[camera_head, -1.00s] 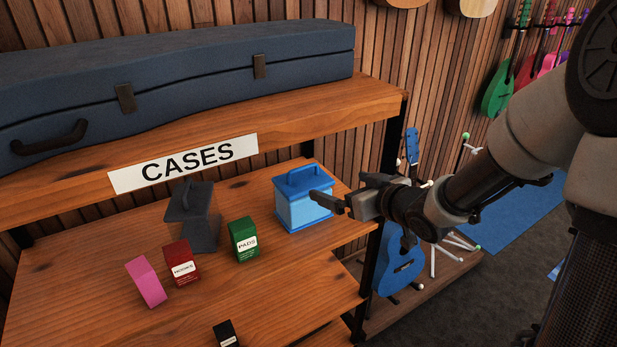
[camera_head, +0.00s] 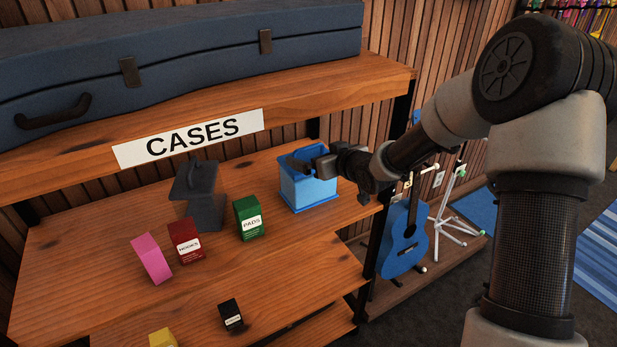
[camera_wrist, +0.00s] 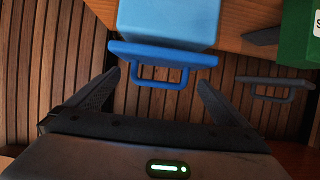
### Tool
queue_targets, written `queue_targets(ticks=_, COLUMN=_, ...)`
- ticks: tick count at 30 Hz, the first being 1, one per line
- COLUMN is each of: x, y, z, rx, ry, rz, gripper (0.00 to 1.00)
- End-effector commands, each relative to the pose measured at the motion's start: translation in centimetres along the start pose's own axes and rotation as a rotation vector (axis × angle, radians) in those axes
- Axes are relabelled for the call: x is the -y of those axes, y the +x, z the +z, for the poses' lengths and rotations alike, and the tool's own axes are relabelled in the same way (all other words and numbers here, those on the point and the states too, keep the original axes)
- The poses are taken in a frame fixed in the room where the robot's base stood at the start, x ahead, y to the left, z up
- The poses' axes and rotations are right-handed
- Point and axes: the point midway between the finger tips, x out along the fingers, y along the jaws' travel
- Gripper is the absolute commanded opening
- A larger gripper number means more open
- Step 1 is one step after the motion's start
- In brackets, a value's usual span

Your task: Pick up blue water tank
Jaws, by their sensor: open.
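The blue water tank (camera_head: 309,192) stands upright on the wooden shelf, at its right end, with a darker blue lid and a loop handle on top. My gripper (camera_head: 310,163) is at the tank's top from the right and partly hides the lid and handle. In the wrist view the tank (camera_wrist: 168,20) appears upside down, with its handle (camera_wrist: 160,76) pointing toward my gripper (camera_wrist: 160,78). The two fingers are open and spread to either side of the handle. I cannot tell whether a finger touches it.
A dark grey tank-like object (camera_head: 203,195), a green PADS box (camera_head: 249,218), a red box (camera_head: 186,241) and a pink box (camera_head: 151,258) stand to the left. The upper shelf with the CASES sign (camera_head: 190,139) and blue case (camera_head: 200,62) overhangs behind.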

Motion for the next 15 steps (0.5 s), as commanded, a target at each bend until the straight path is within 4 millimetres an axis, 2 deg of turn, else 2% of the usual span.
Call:
queue_targets(ticks=5, x=0.1, y=2.2, z=0.0, rx=0.001, ry=0.0, rz=-0.001, gripper=1.0)
queue_targets(ticks=13, x=0.0, y=2.5, z=-0.1, rx=0.0, ry=0.0, rz=0.001, gripper=1.0)
queue_targets(ticks=15, x=0.0, y=2.5, z=-0.1, rx=0.0, ry=0.0, rz=0.001, gripper=0.9)
